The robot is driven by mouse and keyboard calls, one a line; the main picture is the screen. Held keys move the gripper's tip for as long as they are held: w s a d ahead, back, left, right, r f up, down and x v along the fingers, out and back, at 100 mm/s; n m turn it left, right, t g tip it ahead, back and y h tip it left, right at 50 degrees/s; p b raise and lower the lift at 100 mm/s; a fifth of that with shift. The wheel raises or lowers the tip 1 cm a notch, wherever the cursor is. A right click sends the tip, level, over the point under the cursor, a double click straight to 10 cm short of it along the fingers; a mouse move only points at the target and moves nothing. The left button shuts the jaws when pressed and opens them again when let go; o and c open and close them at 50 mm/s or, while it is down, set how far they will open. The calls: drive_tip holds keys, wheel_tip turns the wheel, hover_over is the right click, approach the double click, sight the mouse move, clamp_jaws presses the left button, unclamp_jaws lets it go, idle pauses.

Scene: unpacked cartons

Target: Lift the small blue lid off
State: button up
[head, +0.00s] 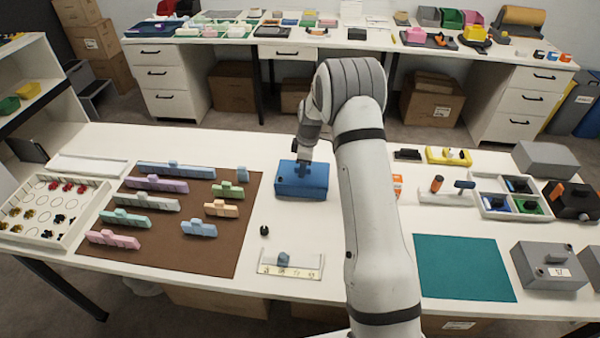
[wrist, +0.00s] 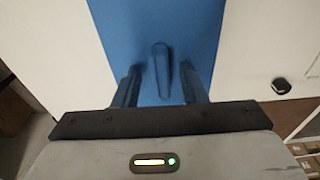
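A small blue box with a blue lid (head: 302,181) stands on the white table, just left of my arm in the head view. In the wrist view the blue lid (wrist: 190,30) fills the middle, with a raised blue handle (wrist: 161,68) at its centre. My gripper (wrist: 161,85) is open, with one finger on each side of the handle and a gap visible on both sides. In the head view my gripper (head: 303,162) is over the lid. I cannot tell from these frames whether the fingertips touch the lid.
A brown mat (head: 190,245) with several coloured blocks lies to the left. A small black knob (head: 264,230) and a clear-topped tray (head: 291,271) are in front of the box. A teal mat (head: 463,268) lies right of my arm, near grey boxes (head: 548,268).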

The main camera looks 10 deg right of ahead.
drive_tip(key=shift+c, duration=0.6)
clamp_jaws()
drive_tip(key=shift+r, duration=0.1)
wheel_tip(320, 180, up, 10)
drive_tip(key=b, duration=0.2)
